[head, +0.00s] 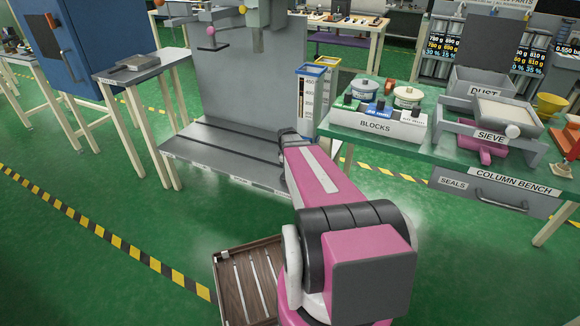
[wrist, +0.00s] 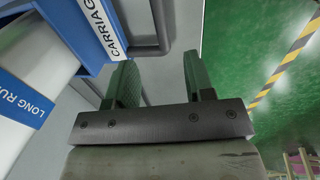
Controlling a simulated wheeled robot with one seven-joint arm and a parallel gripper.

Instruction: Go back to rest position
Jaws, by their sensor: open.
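In the wrist view my gripper (wrist: 158,62) is open, with its two dark green fingers apart and nothing between them. A blue-and-white part labelled CARRIAGE (wrist: 115,35) is close beyond the left finger. A white cylinder (wrist: 35,60) with a blue label starting LONG RU lies at the left edge of that view. In the head view my pink arm reaches forward from the lower right, and its far end stands near the grey machine base (head: 215,150). My gripper is hidden there behind my own arm.
A column bench (head: 475,160) on the right bears a BLOCKS box (head: 375,125), lidded pots and a SIEVE unit (head: 490,135). A blue cabinet (head: 85,40) is at left. Green floor (head: 100,220) is free at left.

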